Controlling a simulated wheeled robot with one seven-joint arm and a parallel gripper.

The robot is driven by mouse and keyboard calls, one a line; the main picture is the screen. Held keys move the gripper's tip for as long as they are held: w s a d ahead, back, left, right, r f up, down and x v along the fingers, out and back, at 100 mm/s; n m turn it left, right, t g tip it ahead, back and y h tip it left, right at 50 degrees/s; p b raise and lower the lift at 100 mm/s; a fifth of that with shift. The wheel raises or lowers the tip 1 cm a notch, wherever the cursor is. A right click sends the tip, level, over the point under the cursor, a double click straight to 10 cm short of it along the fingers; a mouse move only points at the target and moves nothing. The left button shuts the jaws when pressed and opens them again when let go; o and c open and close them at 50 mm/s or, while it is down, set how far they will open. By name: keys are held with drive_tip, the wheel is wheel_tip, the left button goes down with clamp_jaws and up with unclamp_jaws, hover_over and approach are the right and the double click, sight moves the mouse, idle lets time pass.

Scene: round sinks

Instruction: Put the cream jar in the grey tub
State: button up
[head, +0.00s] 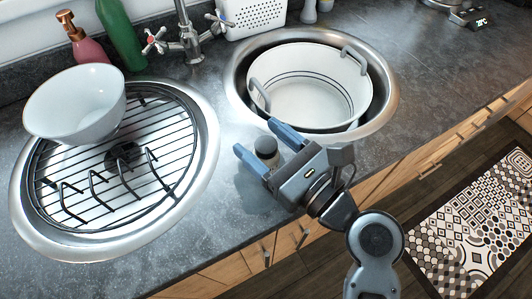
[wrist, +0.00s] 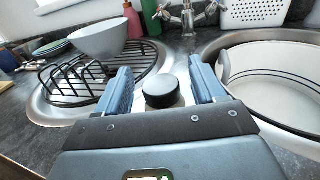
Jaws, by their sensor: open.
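The tub (head: 337,68) is off-white to light grey with dark stripes and grey handles, sitting in the right sink. It also shows at the right of the wrist view (wrist: 275,65).
The left sink (head: 204,165) holds a black wire rack (head: 85,200) and a white bowl (head: 75,105). A tap (head: 188,40), pink soap bottle (head: 83,42), green bottle (head: 120,35) and white perforated basket (head: 252,15) stand behind.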

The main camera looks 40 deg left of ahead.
drive_tip(key=shift+c, duration=0.2)
drive_tip(key=c, duration=1.1)
drive_tip(key=shift+r, duration=0.5)
drive_tip(key=shift+c, duration=0.2)
drive_tip(key=r, duration=0.2)
drive_tip(key=d+r, duration=0.1)
drive_tip(key=shift+w+r, duration=0.1)
drive_tip(key=shift+r, duration=0.25)
drive_tip(key=d+r, duration=0.6)
drive_tip(key=d, duration=0.4)
drive_tip(key=shift+d+r, duration=0.15)
drive_tip(key=shift+d, duration=0.2)
